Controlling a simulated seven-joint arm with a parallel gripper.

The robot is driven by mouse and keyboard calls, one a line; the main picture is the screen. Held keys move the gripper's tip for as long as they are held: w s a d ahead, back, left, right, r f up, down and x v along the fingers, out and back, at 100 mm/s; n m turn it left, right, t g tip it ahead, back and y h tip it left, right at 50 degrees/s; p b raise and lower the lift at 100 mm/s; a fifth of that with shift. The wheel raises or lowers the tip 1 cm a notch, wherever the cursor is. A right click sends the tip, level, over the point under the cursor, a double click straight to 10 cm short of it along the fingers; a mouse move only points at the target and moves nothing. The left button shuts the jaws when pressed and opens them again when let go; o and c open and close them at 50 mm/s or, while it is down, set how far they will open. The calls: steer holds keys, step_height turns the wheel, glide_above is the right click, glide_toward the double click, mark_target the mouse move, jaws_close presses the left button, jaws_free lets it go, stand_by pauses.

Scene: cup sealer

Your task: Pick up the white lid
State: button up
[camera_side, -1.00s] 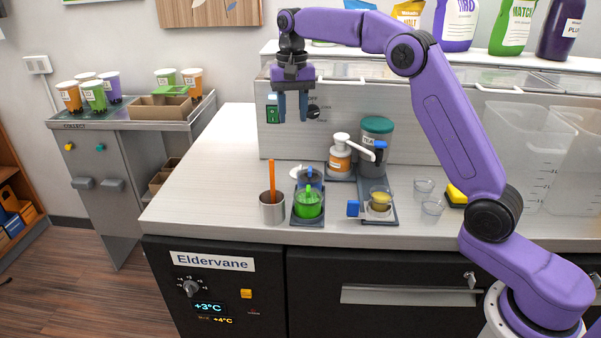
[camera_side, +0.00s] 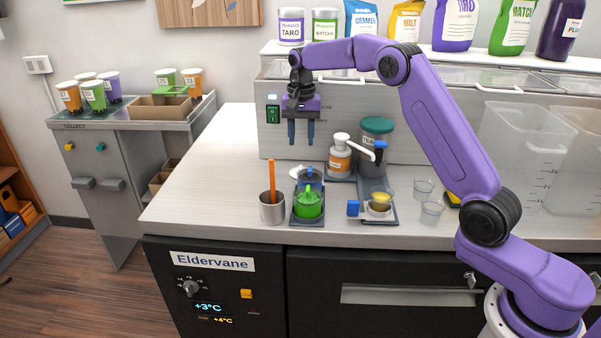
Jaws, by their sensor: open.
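My gripper (camera_side: 301,143) hangs pointing down above and slightly behind the lid in the picture. Its two blue fingers are apart with nothing between them, and it is clear of the counter. A green cup (camera_side: 308,206) sits in the front of the sealer.
A metal cup (camera_side: 272,209) with an orange stick stands at left. The counter's left part (camera_side: 210,185) is bare.

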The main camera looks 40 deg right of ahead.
mark_target(300, 167)
steer(key=shift+w+f, duration=0.1)
steer(key=shift+f, duration=4.3)
jaws_close()
